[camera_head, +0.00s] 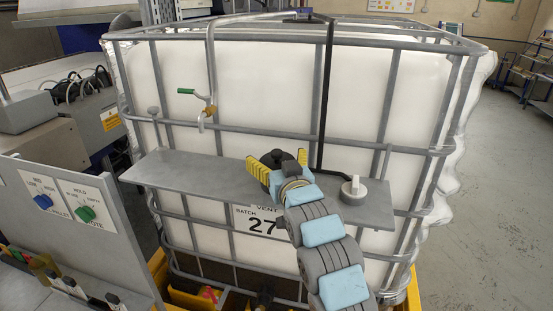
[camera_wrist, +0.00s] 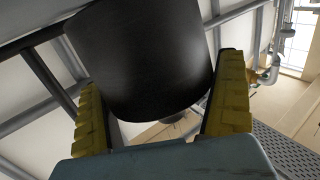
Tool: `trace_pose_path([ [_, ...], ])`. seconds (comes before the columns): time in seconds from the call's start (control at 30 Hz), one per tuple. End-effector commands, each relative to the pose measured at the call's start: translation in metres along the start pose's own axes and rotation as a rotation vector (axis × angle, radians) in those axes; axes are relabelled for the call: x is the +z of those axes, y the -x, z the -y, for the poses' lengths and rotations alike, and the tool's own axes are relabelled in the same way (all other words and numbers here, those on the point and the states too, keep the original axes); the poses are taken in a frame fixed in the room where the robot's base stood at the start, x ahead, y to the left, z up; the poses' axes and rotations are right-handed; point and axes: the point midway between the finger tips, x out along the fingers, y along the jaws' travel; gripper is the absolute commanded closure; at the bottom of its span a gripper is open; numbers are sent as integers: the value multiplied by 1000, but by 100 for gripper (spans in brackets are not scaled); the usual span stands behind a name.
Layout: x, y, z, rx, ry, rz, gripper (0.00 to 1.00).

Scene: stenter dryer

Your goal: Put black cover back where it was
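The black cover (camera_wrist: 140,60) is a dark round cylinder that fills the upper middle of the wrist view. It lies between the two yellow fingers of my gripper (camera_wrist: 165,100), whose inner faces appear to press on its sides. In the head view the cover (camera_head: 273,158) is a small dark shape between the fingers of my gripper (camera_head: 280,165), over the grey shelf. My fingers and wrist hide part of it there. I cannot tell whether its lower end touches the shelf.
The grey shelf (camera_head: 195,175) runs across the front of a white caged tank (camera_head: 260,85). A pale round cap (camera_head: 353,190) stands on its right part. A pipe with a green-handled valve (camera_head: 200,100) hangs above its left part. A black bent tube (camera_head: 325,100) descends behind my gripper.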

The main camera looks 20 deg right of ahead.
Motion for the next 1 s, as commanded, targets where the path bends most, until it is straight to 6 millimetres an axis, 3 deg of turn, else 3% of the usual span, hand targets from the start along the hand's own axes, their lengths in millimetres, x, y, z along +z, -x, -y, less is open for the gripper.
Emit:
trace_pose_path([
  [0.2,-2,0,0,0,0,0,0],
  [0.37,-16,0,0,0,1,0,0],
  [1.0,-10,86,-1,1,0,-1,0],
])
